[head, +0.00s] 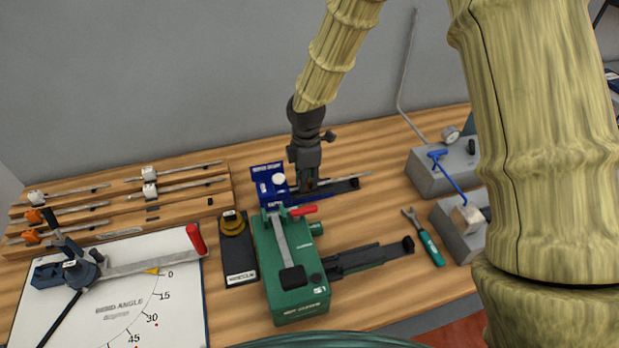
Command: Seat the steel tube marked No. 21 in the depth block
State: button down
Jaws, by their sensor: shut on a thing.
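My gripper (308,186) points down at the bench's middle and is shut on a thin steel tube (345,178). The tube lies about level, its right end reaching out past the fingers. Its left end is hidden by the fingers or the blue block, and I see no number on it. A blue block (268,178) with a pale round knob stands just left of the fingers; a dark rail (343,188) runs right from it, below the tube. I cannot read its label or tell whether it is the depth block. I cannot tell whether the tube touches it.
A green lever tool (293,295) with a red handle stands in front. A wooden rack (220,185) with several tagged rods is at the left, behind a white bend-angle board (185,315). Grey blocks (433,172) and a green-handled wrench (431,247) are at the right.

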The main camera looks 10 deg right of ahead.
jog(key=shift+a, duration=0.5)
jog(key=c, duration=0.9)
grip_release()
jog(key=shift+c, duration=0.2)
jog(key=shift+r, duration=0.15)
jog(key=shift+r+p, duration=2.9)
jog(key=shift+r, duration=0.45)
